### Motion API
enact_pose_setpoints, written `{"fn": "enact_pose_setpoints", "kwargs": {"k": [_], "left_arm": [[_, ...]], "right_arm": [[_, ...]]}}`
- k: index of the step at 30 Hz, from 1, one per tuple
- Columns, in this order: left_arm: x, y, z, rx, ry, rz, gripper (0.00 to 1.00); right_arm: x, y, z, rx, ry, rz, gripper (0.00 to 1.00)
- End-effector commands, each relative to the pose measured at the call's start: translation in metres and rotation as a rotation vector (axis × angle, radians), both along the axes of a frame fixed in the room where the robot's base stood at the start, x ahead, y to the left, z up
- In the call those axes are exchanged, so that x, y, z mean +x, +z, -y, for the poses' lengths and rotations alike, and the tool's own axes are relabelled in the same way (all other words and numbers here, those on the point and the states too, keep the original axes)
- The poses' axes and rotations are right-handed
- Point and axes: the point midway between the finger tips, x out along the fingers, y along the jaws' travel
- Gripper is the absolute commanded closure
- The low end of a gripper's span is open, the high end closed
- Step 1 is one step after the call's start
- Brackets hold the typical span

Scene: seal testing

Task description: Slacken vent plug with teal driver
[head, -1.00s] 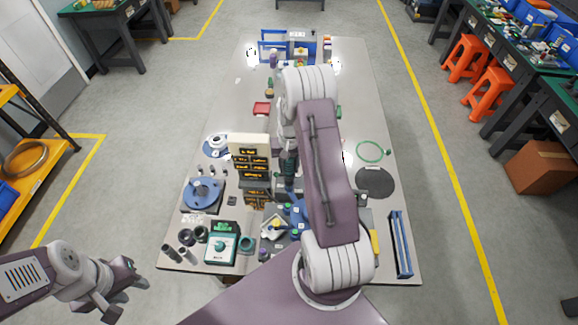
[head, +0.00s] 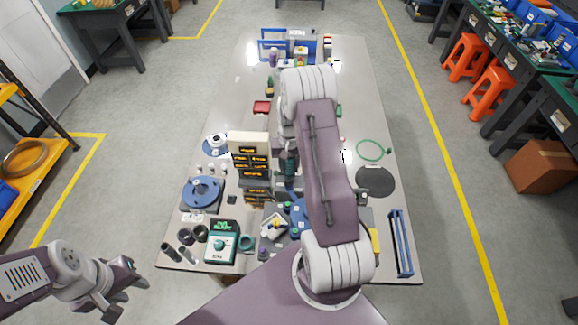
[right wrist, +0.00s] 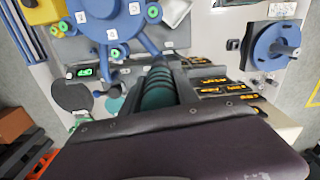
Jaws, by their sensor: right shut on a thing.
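The teal driver has a ribbed teal handle (right wrist: 158,88) in the right wrist view, and it shows dark teal beside my arm in the head view (head: 288,160). My right gripper (right wrist: 160,98) is shut on this handle. The driver's tip is hidden. A round blue fixture (right wrist: 105,22) with arms and green-ringed ports lies beyond the gripper; in the head view it is partly covered by my right arm (head: 298,214). I cannot tell which port carries the vent plug. My left gripper (head: 128,287) is open and empty, off the table's front left corner.
A beige display stand with dark labels (head: 250,145) stands close left of the driver. A blue round device (head: 202,193), a teal-dialled box (head: 221,243) and dark cups sit front left. A black disc (head: 375,181) and blue rack (head: 400,243) lie right.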

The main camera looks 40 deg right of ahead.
Motion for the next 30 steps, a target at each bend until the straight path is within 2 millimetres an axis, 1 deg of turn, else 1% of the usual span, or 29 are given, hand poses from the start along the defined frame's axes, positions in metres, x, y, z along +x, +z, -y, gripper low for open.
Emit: {"fn": "enact_pose_setpoints", "kwargs": {"k": [21,30], "left_arm": [[-0.0001,-0.0073,-0.0001,0.0,0.0,0.0,0.64],[0.0,-0.0066,0.0,0.0,0.0,0.0,0.64]], "right_arm": [[0.0005,-0.0096,0.0002,-0.001,0.0,0.002,1.0],[0.0005,-0.0092,0.0002,-0.001,0.0,0.002,1.0]]}}
